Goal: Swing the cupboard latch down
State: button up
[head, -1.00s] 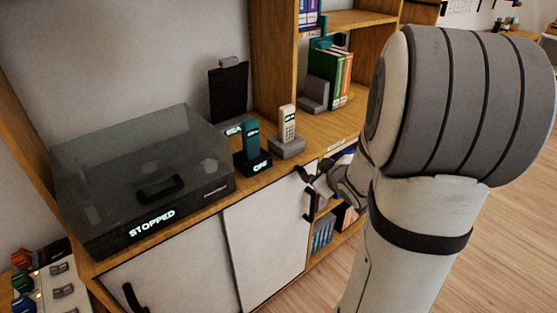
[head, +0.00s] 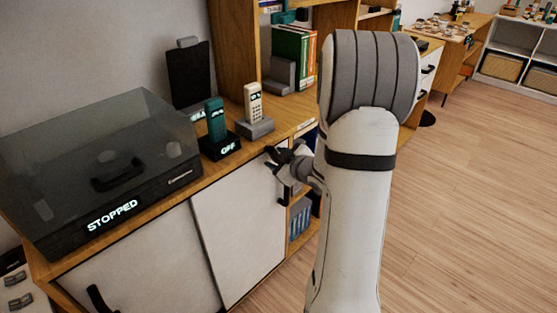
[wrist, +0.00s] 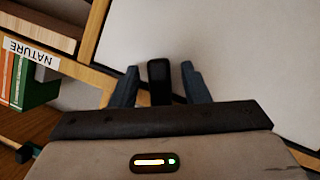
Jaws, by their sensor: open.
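The white sliding-front cupboard (head: 236,235) stands under a wooden top. My gripper (head: 279,160) is at the top right corner of its right door, just below the top's edge. In the wrist view my gripper (wrist: 158,84) is open, one finger on each side of a black bar (wrist: 159,82), which appears to be the latch. The bar stands between the fingers, with a small gap visible at least on the right; contact cannot be told. In the head view the latch is mostly hidden by the gripper.
On the top stand a smoked-lid player (head: 100,170) reading "STOPPED", a teal handset on a base (head: 218,135) reading "OFF", and a cream phone (head: 254,103). Open shelves (head: 300,215) lie right of the door. The wooden floor (head: 450,220) at right is clear.

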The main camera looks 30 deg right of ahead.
jog(key=shift+w, duration=0.1)
grip_shut()
jog(key=p, duration=0.2)
jog(key=m+p, duration=0.1)
jog(key=shift+a+r+g+y+p, duration=0.25)
jog(key=shift+g+y+p, duration=0.05)
jog(key=shift+p, duration=0.05)
jog(key=p, duration=0.1)
jog(key=m+y+p, duration=0.1)
jog(key=m+p, duration=0.1)
jog(key=p, duration=0.1)
jog(key=shift+s+a+f+g, duration=0.2)
jog(key=shift+s+a+g, duration=0.1)
jog(key=shift+a, duration=0.1)
jog(key=shift+a+f+m+y+p, duration=0.1)
jog(key=shift+f+m+y+p, duration=0.1)
jog(key=shift+m+y+p, duration=0.15)
grip_release()
